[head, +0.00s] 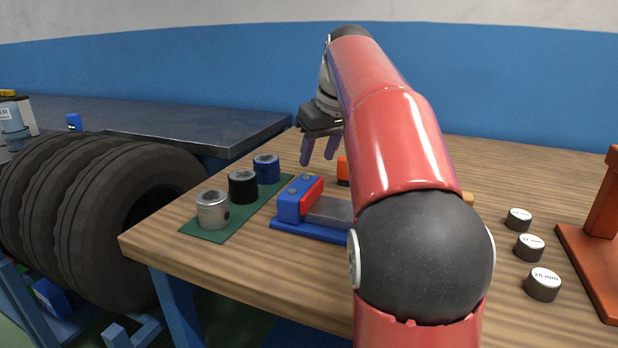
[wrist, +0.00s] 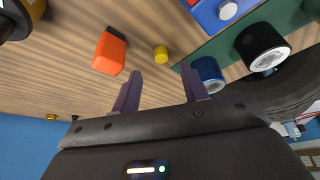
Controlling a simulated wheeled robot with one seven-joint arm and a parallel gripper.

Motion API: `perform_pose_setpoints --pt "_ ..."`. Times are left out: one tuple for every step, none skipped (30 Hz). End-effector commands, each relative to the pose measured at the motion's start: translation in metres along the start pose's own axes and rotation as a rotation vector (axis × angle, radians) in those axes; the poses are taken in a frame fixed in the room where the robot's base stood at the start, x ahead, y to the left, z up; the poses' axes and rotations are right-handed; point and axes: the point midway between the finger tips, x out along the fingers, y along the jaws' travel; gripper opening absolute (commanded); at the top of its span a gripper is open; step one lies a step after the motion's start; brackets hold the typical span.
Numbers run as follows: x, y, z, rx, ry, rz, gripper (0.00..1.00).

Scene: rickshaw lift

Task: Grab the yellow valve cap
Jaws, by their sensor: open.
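The yellow valve cap (wrist: 161,53) is a small yellow cylinder on the wooden table in the wrist view. It lies just beyond my fingertips, roughly in line with the gap between them, and nothing is between the fingers. I cannot make out the cap in the head view. My gripper (wrist: 161,78) is open and empty, with purple fingers spread apart. In the head view my gripper (head: 318,161) points down over the table, behind the blue and red vise.
An orange block (wrist: 110,52) lies left of the cap. Blue (head: 266,168), black (head: 243,186) and silver (head: 213,210) cylinders stand on a green mat (head: 203,236). The vise (head: 300,198) is in front; several labelled weights (head: 528,246) stand right. Tires (head: 70,195) are off the table's left edge.

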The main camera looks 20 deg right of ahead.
Motion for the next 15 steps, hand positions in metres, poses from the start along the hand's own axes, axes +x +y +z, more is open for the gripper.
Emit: perform_pose_setpoints --pt "0.007 -0.001 0.001 0.0 -0.001 -0.001 0.44" --pt "0.011 -0.001 0.001 0.0 -0.002 -0.001 0.44" --pt "0.018 -0.001 0.001 0.0 -0.003 -0.001 0.44" --pt "0.022 -0.002 0.001 0.0 -0.002 -0.001 0.44" --pt "0.028 -0.002 0.001 0.0 -0.003 -0.001 0.44" --pt "0.034 -0.003 0.001 0.0 -0.003 -0.001 0.44" --pt "0.038 -0.002 0.001 0.0 -0.002 0.0 0.44" --pt "0.042 -0.003 0.001 0.0 -0.002 -0.001 0.44" --pt "0.045 -0.003 0.001 0.0 -0.002 0.0 0.44" --pt "0.048 -0.002 0.001 0.0 -0.001 0.0 0.44" --pt "0.049 -0.002 0.001 0.0 0.0 0.001 0.44" --pt "0.051 -0.002 0.001 0.0 0.0 0.001 0.44" --pt "0.051 -0.002 0.001 0.0 0.0 0.001 0.44" --pt "0.052 -0.002 0.001 0.0 0.0 0.001 0.44" --pt "0.052 -0.002 0.0 0.0 0.0 0.001 0.44"
